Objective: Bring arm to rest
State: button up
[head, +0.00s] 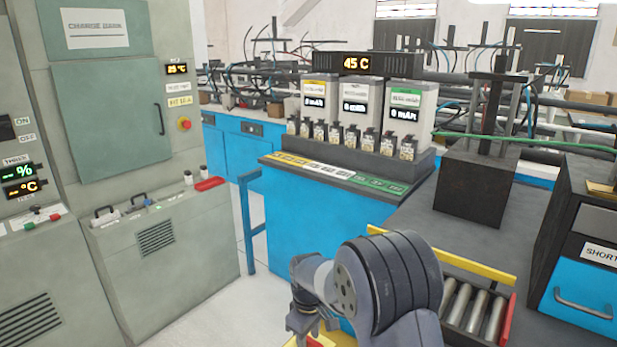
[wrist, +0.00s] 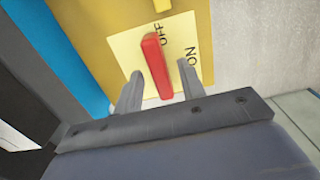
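My gripper (wrist: 161,70) shows at the bottom of the wrist view, its two grey fingers apart. A red lever (wrist: 155,65) stands between the fingers, with narrow gaps seen on both sides. The lever sits on a pale yellow plate (wrist: 128,50) marked OFF and ON, and its far end is beside the word OFF. In the head view my arm bends down at the bottom middle and my gripper (head: 304,322) points downward at the lower edge. The fingertips are hidden there.
A blue-fronted bench (head: 305,225) carries a battery rack (head: 355,165) with several small cells. A yellow-railed tray (head: 510,310) with metal rollers lies close right of my arm. A grey cabinet (head: 165,255) stands left, with open floor (head: 235,310) between.

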jog(key=shift+f+m, duration=0.1)
jog(key=shift+m, duration=1.1)
jog(key=m, duration=0.6)
jog(key=shift+m, duration=0.4)
